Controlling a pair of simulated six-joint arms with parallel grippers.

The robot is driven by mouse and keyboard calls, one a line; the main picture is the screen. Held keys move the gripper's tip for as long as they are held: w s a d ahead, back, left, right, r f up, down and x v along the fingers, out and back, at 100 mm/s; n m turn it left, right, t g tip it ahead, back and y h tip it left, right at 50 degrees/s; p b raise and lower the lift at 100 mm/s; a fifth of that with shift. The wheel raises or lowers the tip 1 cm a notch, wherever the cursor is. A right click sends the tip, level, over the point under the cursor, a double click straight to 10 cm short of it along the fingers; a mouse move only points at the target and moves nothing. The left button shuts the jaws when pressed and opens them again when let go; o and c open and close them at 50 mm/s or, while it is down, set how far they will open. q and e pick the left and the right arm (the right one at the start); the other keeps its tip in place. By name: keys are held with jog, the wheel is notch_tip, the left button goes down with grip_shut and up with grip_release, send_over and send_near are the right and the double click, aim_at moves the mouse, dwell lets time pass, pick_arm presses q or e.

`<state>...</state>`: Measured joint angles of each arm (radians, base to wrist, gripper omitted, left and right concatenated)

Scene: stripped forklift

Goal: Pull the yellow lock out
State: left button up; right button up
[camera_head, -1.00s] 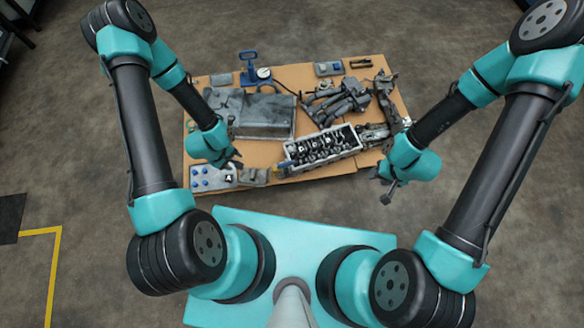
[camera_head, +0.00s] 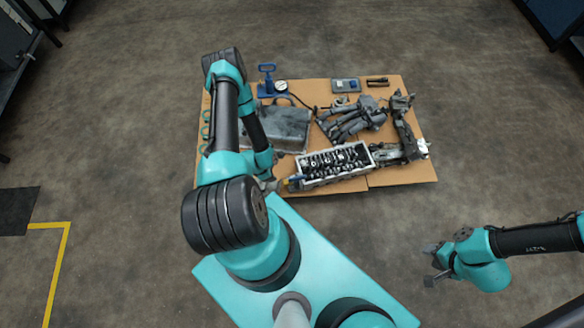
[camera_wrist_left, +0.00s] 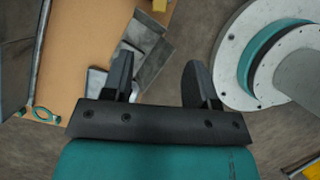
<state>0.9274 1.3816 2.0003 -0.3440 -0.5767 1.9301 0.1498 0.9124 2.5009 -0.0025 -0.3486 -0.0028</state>
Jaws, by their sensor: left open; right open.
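A small yellow part (camera_head: 286,182), which looks like the yellow lock, sits by a blue piece at the left end of the engine cylinder head (camera_head: 372,155). My left gripper (camera_head: 270,185) is close beside the head's left end. Its jaws (camera_wrist_left: 158,80) are open with nothing between them. My right gripper (camera_head: 432,263) is open and empty, over the floor off the table's front right.
The brown table (camera_head: 400,178) holds a grey cover (camera_head: 280,128), a blue hand pump with a gauge (camera_head: 267,78), a dark manifold (camera_head: 352,118) and metal parts on the right. My left arm hides much of the table's left side.

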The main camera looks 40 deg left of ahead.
aim_at(285, 182)
pick_arm(q)
jog(key=x, duration=1.7)
jog(key=shift+s+f, duration=0.1)
jog(key=shift+f, duration=0.15)
grip_shut()
dwell(0.3)
